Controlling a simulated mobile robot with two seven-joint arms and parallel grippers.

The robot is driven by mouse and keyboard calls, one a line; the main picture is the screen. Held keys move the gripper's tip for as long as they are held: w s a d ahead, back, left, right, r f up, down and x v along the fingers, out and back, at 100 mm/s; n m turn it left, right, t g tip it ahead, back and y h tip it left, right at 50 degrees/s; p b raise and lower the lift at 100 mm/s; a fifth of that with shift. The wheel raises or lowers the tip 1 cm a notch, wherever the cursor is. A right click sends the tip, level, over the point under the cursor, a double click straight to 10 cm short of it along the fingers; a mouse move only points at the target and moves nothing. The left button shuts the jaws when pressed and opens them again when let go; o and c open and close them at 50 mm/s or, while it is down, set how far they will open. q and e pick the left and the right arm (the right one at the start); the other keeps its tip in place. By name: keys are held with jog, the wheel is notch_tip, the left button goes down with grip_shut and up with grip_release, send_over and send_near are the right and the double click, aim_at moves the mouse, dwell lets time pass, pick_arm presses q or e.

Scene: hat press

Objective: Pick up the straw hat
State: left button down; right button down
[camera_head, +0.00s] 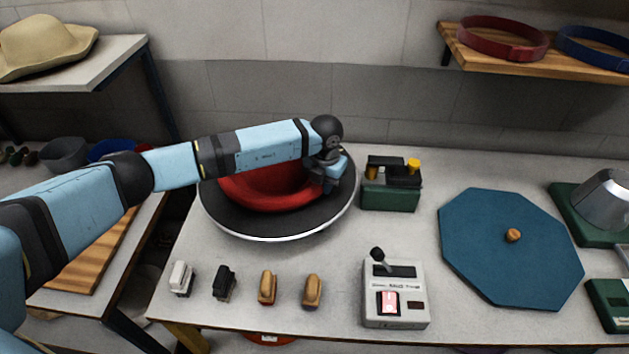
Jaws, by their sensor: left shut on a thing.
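A tan, straw-coloured hat (42,45) with a wide curled brim rests on the pale shelf at the top left. My left gripper (333,180) is far from it, over the worktable. It is shut at the right rim of a red hat-like piece (265,188), which sits in a round black dish (262,226) with a pale edge. My left arm crosses in front of the back of the dish and hides part of the red piece. The fingertips are small and partly hidden. My right gripper is out of view.
A dark green block with a yellow knob (392,185) stands just right of the dish. Several small brushes (268,287), a grey control box (394,292) and a blue octagonal board (508,250) lie on the table. Red (502,38) and blue bands sit on a wooden shelf.

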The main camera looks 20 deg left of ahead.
pick_arm(q)
notch_tip(320, 180, up, 19)
jog(key=b, duration=0.3)
jog(key=shift+r, duration=0.2)
jog(key=shift+f, duration=0.1)
dwell(0.5)
